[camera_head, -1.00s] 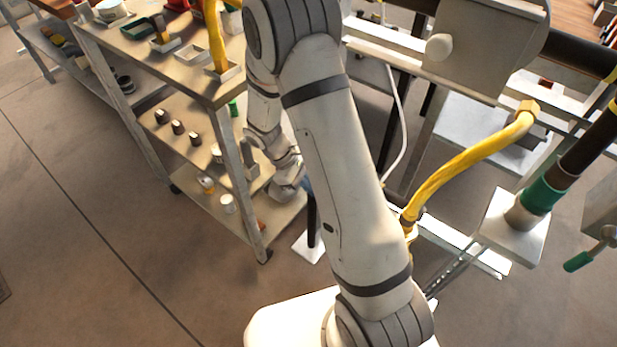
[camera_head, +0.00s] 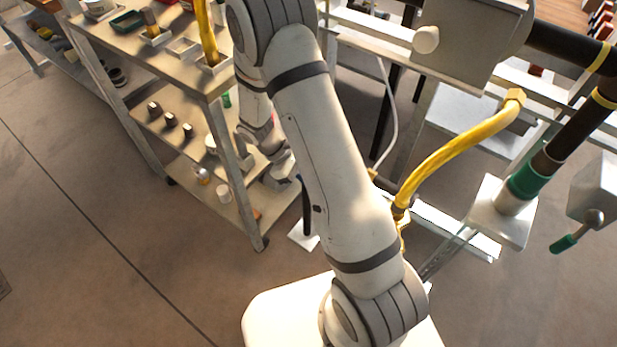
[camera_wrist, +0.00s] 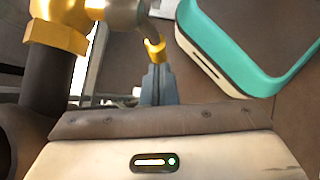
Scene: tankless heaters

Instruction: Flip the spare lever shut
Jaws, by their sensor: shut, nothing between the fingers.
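In the wrist view, my gripper (camera_wrist: 157,84) shows as two blue-grey fingers held together, with nothing between them. A short yellow-ended lever (camera_wrist: 155,49) on a grey metal valve body lies just beyond the fingertips. I cannot tell whether they touch it. In the head view, a green-handled lever (camera_head: 565,243) hangs slanted from a grey box at the far right, well away from my arm. Neither lever is marked, so I cannot tell which is the spare. My arm hides most of the gripper in the head view.
A shelf unit (camera_head: 228,157) with small parts stands left of my arm. A yellow hose (camera_head: 453,153) and a green-banded dark pipe (camera_head: 528,178) are to the right. In the wrist view, a brass nut (camera_wrist: 56,35) is at upper left and a teal-rimmed object (camera_wrist: 262,83) at upper right.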

